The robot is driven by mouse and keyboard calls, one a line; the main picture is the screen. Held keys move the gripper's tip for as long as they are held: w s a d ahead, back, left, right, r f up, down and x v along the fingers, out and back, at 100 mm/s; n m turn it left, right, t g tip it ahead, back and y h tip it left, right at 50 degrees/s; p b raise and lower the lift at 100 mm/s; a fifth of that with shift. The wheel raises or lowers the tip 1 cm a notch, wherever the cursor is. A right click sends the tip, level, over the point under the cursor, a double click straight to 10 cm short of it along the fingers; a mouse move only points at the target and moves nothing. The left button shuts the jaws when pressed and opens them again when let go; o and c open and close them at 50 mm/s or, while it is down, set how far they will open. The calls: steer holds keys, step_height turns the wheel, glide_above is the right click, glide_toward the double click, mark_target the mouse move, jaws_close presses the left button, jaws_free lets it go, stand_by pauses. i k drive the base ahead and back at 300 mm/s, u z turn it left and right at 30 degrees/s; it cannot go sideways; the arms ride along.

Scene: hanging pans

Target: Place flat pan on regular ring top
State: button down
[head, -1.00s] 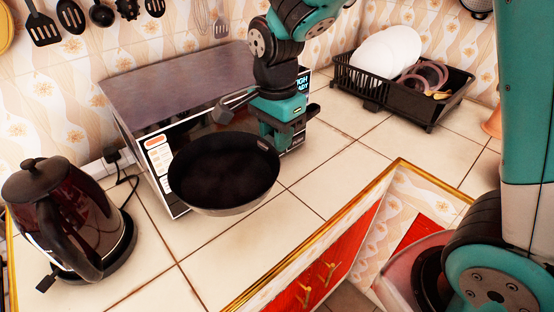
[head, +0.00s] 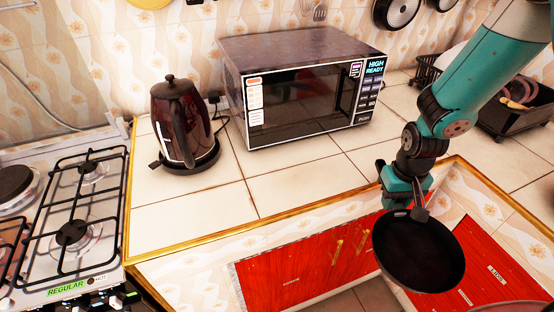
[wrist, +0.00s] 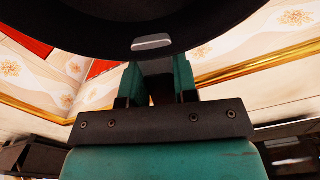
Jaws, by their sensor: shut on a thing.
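A dark flat pan (head: 418,255) hangs in the air in front of the counter, over the red cabinet fronts. My gripper (head: 408,196) is shut on its handle at the pan's upper edge. In the wrist view the pan's dark underside or rim (wrist: 100,14) fills the top, and the fingers (wrist: 158,80) are close around the handle. The stove (head: 60,235) is at the far left, well apart from the pan. A green REGULAR label (head: 68,288) is on its front, below a front gas ring (head: 72,233); a rear ring (head: 90,170) lies behind.
A dark kettle (head: 180,125) stands on the tiled counter beside the microwave (head: 305,85). A black dish rack (head: 515,110) is at the right. The counter (head: 180,215) in front of the kettle is clear. A gold edge (head: 240,228) borders it. More pans hang on the wall.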

mark_target(102, 219)
steer(key=k, duration=0.4)
steer(key=z, duration=2.8)
steer(key=k, duration=2.05)
steer(key=u, duration=2.7)
